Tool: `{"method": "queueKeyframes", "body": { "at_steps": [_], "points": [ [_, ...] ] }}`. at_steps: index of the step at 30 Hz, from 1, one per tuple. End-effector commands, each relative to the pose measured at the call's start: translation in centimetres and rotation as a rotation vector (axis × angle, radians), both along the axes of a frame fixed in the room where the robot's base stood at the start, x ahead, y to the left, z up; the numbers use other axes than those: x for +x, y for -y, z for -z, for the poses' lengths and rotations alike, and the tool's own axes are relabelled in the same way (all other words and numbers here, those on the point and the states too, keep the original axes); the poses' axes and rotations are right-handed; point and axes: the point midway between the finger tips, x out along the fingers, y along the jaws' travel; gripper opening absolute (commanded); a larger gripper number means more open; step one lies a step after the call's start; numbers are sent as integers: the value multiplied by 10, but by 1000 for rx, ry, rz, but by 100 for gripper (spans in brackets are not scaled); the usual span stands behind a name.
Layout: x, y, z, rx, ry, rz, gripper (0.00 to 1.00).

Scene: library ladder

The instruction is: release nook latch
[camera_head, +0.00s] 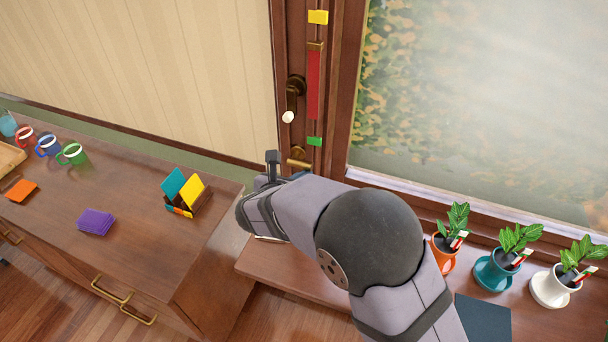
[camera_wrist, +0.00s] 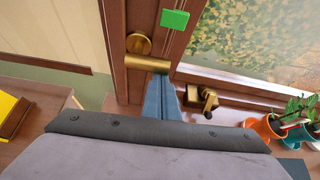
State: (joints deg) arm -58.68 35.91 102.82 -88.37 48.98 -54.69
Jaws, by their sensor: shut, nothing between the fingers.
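A brass lever (camera_wrist: 148,62) on a round brass plate (camera_wrist: 139,44) is on the brown wooden frame in the wrist view. Its brass also shows in the head view (camera_head: 298,162), just beyond my wrist. A second brass catch (camera_wrist: 203,99) sits lower right in the wrist view. I cannot tell which is the nook latch. My gripper (camera_wrist: 162,78) is shut and empty, its blue-grey fingers pointing at the lever's lower edge. I cannot tell whether they touch it. In the head view my arm hides the fingertips and the second catch.
Above the lever are a dark handle with a white tip (camera_head: 288,117), a red strip (camera_head: 313,85), a green block (camera_head: 314,141) and a yellow block (camera_head: 318,17). Potted plants (camera_head: 497,272) line the sill at right. A cabinet (camera_head: 130,240) stands at left.

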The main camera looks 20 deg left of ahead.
Motion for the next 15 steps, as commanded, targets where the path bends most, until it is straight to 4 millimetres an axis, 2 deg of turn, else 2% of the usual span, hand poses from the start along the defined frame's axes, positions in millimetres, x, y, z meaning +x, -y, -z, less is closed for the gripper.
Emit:
{"method": "queueKeyframes", "body": {
  "at_steps": [8, 15],
  "points": [
    [0, 0, -5, -48, 1, 1, 0],
    [0, 0, -13, -161, 1, 0, 0]
  ]
}}
